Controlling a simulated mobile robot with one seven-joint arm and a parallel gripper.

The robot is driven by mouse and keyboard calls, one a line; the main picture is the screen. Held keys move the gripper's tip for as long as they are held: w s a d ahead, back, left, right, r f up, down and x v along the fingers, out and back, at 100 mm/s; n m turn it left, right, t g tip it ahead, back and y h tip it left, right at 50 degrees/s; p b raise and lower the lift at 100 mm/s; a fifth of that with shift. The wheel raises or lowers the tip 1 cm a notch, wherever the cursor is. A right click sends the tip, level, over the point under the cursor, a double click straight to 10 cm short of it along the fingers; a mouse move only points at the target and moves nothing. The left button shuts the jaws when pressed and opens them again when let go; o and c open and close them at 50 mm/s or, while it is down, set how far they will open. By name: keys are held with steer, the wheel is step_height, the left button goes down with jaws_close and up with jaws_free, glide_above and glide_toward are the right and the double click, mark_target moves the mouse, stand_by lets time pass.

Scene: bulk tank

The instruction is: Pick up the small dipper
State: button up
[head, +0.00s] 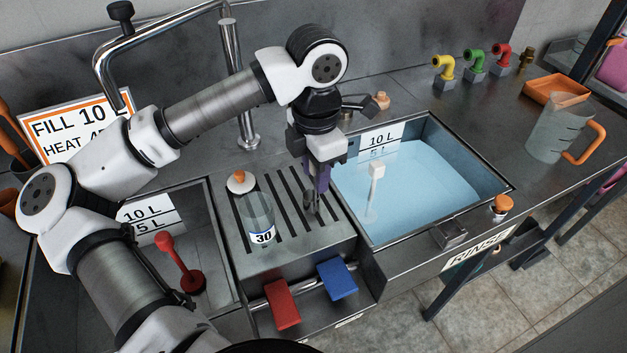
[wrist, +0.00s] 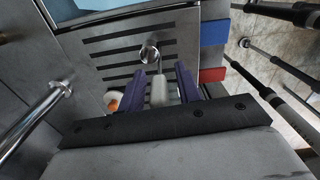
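The small dipper (wrist: 149,53) looks like a small metal cup with a pale upright handle (wrist: 159,90). It stands on the slotted drain board (head: 285,240) between the two basins. My gripper (wrist: 163,85) has its purple fingers on either side of the handle. A gap shows between the handle and the right finger, so the gripper looks open around it. In the head view my gripper (head: 318,188) points down over the right part of the drain board, and its fingers mostly hide the dipper.
A clear cup marked 30 (head: 258,222) and an orange-knobbed stopper (head: 240,182) are left of my gripper. A water-filled basin (head: 440,190) holding a white-handled tool (head: 374,185) is at right. A red tool (head: 180,265) is in the left basin. A tap (head: 240,100) rises behind.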

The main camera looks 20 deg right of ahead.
jaws_close()
steer(key=shift+r, duration=0.1)
